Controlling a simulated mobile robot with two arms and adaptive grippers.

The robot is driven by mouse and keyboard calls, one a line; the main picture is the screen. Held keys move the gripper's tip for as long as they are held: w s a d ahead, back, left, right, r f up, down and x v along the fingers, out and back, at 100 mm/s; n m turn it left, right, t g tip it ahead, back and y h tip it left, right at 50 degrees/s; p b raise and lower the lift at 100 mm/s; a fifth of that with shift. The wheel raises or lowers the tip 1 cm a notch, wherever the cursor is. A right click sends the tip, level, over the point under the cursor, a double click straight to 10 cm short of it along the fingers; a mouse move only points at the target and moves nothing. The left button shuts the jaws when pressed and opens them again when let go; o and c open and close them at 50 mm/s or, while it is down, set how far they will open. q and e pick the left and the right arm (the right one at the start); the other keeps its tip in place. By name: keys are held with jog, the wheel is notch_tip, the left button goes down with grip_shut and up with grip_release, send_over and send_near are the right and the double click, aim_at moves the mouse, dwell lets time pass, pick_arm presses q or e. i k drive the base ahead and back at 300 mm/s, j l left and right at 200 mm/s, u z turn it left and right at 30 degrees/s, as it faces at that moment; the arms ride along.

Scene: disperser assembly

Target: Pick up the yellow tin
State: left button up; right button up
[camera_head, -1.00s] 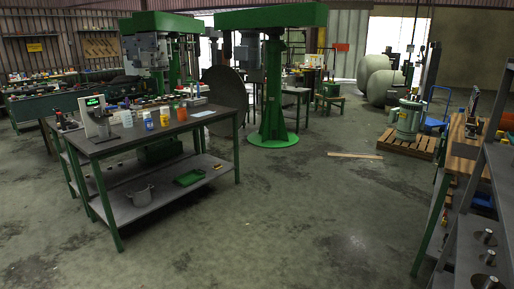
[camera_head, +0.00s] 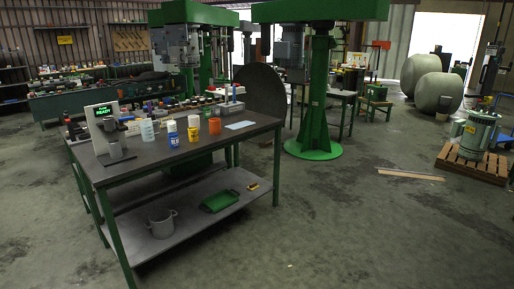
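A small yellow tin (camera_head: 193,134) with a white upper part stands upright on the grey top of the green-legged workbench (camera_head: 160,165). To its left is a white-capped container with a blue and yellow label (camera_head: 173,136). To its right is an orange cup (camera_head: 215,126). A pale translucent beaker (camera_head: 147,131) stands further left. The tin is small in view, so its label cannot be read. Neither of my grippers is in view.
A device with a lit green display (camera_head: 104,114) stands at the bench's left end. A pot (camera_head: 161,224) and green tray (camera_head: 220,201) are on the lower shelf. Open floor (camera_head: 360,235) lies in front and right. A plank (camera_head: 410,174) and a motor on a pallet (camera_head: 476,165) are further right.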

aim_at(193, 131)
jog(key=i+l+z, duration=0.1)
jog(key=i+z, duration=0.15)
jog(key=i, duration=0.65)
jog(key=i+z, duration=0.25)
jog(key=i, duration=0.6)
